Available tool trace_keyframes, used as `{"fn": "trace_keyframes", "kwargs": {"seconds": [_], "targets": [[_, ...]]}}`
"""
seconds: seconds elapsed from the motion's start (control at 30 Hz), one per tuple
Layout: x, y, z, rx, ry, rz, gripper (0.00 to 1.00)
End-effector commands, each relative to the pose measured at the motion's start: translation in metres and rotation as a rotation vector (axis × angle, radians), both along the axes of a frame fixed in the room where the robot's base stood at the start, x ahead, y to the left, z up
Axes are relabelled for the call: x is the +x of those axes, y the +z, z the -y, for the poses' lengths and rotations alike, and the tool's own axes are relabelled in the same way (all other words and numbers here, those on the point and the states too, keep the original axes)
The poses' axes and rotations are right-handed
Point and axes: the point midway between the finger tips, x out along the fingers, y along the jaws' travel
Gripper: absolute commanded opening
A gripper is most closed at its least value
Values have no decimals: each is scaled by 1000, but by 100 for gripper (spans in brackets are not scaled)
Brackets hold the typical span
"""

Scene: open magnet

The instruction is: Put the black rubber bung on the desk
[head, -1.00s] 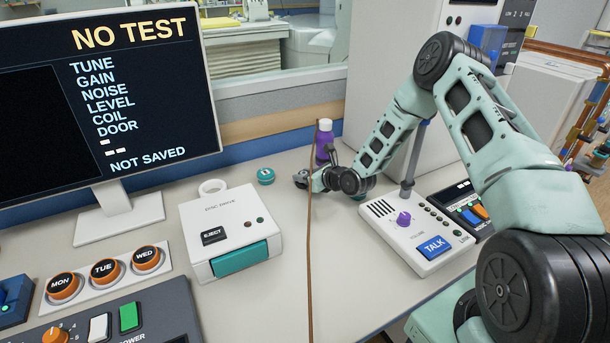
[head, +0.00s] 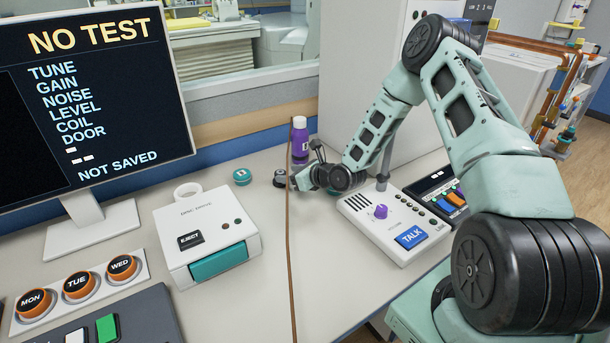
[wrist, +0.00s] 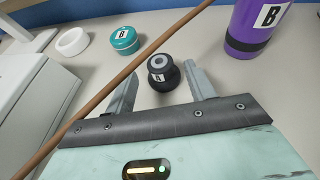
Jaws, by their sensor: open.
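The black rubber bung (head: 281,178) stands upright on the desk (head: 262,278) left of my gripper. In the wrist view the bung (wrist: 161,75) has a grey ringed top and an "A" label. My gripper (head: 298,179) is low over the desk. In the wrist view its two fingers (wrist: 162,84) are spread apart, one on each side of the bung's near part. I see gaps between the bung and both fingers. Nothing is held.
A thin brown rod (head: 291,240) crosses the view close to the gripper. A purple bottle (head: 300,145) and a teal tin (head: 242,177) stand near the bung. A white disc drive (head: 205,235) is at left, a talk panel (head: 400,225) at right.

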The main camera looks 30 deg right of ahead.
Motion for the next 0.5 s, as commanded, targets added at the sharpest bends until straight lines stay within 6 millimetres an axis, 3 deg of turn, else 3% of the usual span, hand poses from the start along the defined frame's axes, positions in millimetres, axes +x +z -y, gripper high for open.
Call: {"fn": "trace_keyframes", "kwargs": {"seconds": [0.2,0.5], "targets": [[-41,18,14,2,-4,0,54],[-67,31,18,-19,13,-1,54]]}}
